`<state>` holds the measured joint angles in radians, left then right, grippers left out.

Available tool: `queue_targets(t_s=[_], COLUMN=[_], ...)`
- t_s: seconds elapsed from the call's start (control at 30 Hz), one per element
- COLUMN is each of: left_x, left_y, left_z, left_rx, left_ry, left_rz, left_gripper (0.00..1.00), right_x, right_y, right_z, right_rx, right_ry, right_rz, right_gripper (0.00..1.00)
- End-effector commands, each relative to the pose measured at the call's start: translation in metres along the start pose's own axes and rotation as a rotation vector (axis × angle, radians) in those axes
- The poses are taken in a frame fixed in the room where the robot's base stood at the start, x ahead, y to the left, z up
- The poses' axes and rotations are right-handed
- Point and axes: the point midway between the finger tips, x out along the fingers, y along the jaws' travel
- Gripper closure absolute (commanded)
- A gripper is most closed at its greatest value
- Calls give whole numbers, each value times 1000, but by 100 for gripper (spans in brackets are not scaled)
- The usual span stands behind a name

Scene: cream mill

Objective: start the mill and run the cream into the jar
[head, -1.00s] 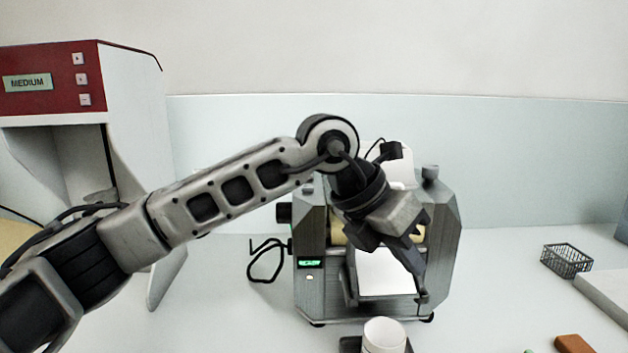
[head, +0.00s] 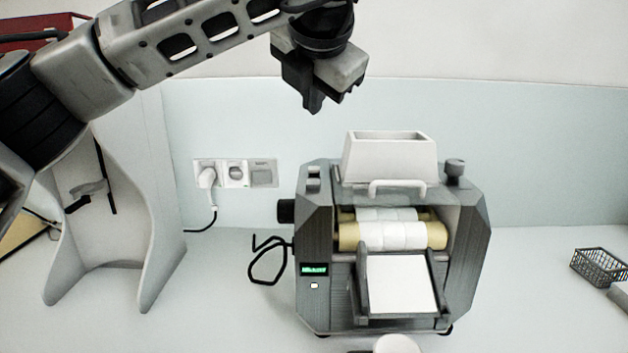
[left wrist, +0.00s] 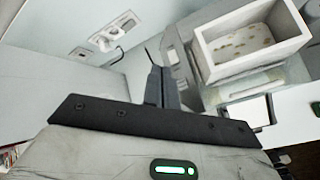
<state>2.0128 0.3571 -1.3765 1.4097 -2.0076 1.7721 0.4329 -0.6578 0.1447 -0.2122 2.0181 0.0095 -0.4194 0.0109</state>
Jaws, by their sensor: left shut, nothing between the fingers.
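The grey mill (head: 466,240) stands on the bench with a white hopper (head: 388,163) on top. Pale yellow rollers (head: 348,237) carry a white coating, and a white apron (head: 399,285) slopes at the front. A small green display (head: 313,269) is lit on its left front, with a pale button (head: 314,286) below. The white jar (head: 397,345) shows only its top at the lower edge. My left gripper (head: 315,106) is shut and empty, above and left of the hopper. In the left wrist view the hopper (left wrist: 225,62) has pale yellowish patches inside. My right gripper is out of view.
A wall socket (head: 235,173) with a white plug is behind the mill's left. A pale cabinet with a red top (head: 50,32) stands at the left. A black wire basket (head: 600,266) is at the right. The bench right of the mill is mostly clear.

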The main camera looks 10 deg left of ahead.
Motion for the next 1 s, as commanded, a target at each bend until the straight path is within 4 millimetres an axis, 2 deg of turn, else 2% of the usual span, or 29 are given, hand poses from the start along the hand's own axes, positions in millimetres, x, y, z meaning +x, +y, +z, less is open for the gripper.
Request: queue_targets(t_s=[0.6,1.0], left_x=[53,62], left_y=[-39,-45], left_z=[-39,-45], left_rx=[0,0], left_ry=[-1,0], left_rz=[-3,-3], left_gripper=[100,100], right_x=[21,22], right_y=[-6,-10], right_z=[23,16], right_rx=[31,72], right_ry=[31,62], right_rz=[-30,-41], right_gripper=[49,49])
